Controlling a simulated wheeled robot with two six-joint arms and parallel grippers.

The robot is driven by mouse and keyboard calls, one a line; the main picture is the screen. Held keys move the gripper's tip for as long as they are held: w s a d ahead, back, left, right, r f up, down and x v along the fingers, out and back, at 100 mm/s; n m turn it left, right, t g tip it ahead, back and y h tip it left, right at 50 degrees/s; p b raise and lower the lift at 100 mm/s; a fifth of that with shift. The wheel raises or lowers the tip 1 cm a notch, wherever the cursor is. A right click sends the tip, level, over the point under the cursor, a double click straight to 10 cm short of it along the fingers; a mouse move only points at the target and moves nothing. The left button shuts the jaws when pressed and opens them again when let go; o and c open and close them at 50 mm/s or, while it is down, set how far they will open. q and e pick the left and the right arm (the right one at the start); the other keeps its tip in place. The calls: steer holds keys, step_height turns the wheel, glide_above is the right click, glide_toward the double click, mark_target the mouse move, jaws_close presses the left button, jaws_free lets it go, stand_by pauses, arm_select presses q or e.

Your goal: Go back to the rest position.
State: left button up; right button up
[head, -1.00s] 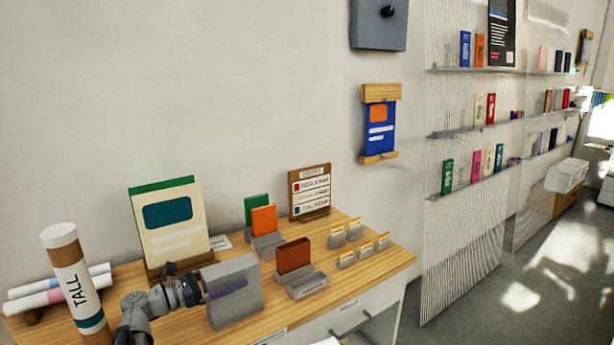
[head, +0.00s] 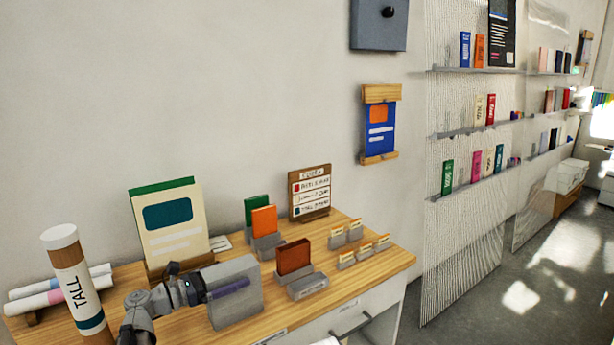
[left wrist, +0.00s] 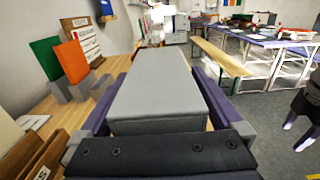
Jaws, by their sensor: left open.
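My left gripper (head: 240,284) is at the grey block (head: 238,308) on the wooden table. Its near purple finger lies across the block's front face; the far finger is hidden in the head view. In the left wrist view the grey block (left wrist: 160,85) fills the space between two purple fingers, which stand apart on either side. Whether the fingers touch it cannot be told. My right gripper (left wrist: 296,132) shows only partly at the right edge of the left wrist view, dark with purple tips. It is not in the head view.
A tall labelled tube (head: 75,280) stands left of my arm. A cream poster board (head: 170,225) stands behind. A rust-red card (head: 294,257) in a grey holder, an orange card (head: 264,220) and small tagged holders (head: 364,250) stand to the right. Open floor (head: 500,290) lies right of the table.

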arm_select(q)
step_height(320, 180, up, 8)
steer(key=p, duration=0.6)
steer(key=shift+s+a+p, duration=0.1)
steer(key=shift+p, duration=0.2)
